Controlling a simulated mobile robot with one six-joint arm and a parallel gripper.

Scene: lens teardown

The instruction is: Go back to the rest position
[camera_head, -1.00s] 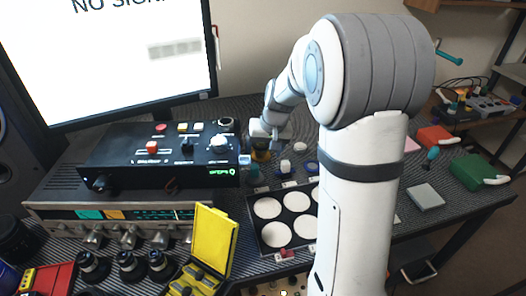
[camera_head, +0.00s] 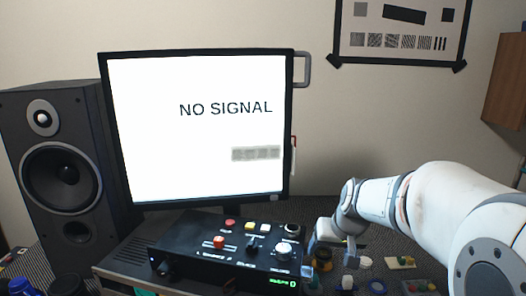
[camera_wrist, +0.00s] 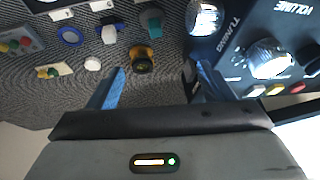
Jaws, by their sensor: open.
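My gripper (camera_wrist: 160,78) is open and empty, with two blue-tipped fingers spread apart in the wrist view. In the head view my gripper (camera_head: 326,256) is low, just right of the black control box (camera_head: 228,252), with my arm stretched in from the right edge. In the wrist view the control box (camera_wrist: 231,47) is close to the right finger. I cannot tell whether they touch.
A monitor (camera_head: 200,150) reading "NO SIGNAL" stands behind the control box, with a black speaker (camera_head: 62,170) at left. Small parts lie on the mat, including a blue ring (camera_wrist: 70,36), a white disc (camera_wrist: 92,64) and a teal part (camera_wrist: 151,22). The wall above is clear below the poster (camera_head: 402,30).

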